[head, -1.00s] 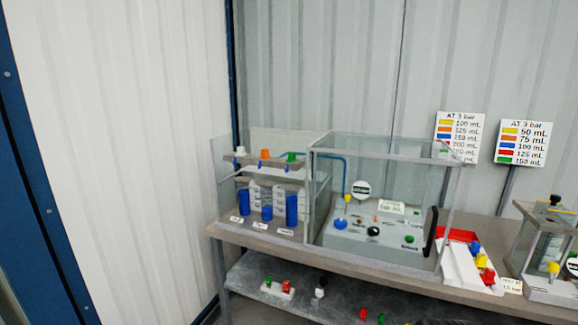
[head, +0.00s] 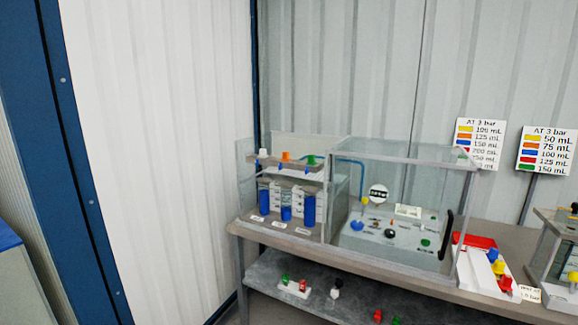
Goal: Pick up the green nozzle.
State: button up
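Several green pieces show, and I cannot tell which is the green nozzle. One green piece (head: 311,160) sits at the right of the raised rack in the glass-walled bench unit. A third green piece (head: 396,321) is on the lower shelf at the bottom edge, partly cut off. A green knob (head: 426,242) is on the grey panel inside the clear enclosure. My gripper is not in view.
The bench (head: 340,254) carries clear-walled enclosures and a tray (head: 480,268) with coloured pieces. White and orange pieces stand on the rack above blue cylinders (head: 308,210). A black and white piece (head: 337,288) and a red piece (head: 377,316) are on the lower shelf (head: 355,306).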

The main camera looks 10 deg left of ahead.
aim_at(312, 158)
jog(key=u, duration=0.15)
jog(key=k, duration=0.35)
jog(key=u, duration=1.5)
jog(key=i, duration=2.45)
jog(key=z, duration=0.65)
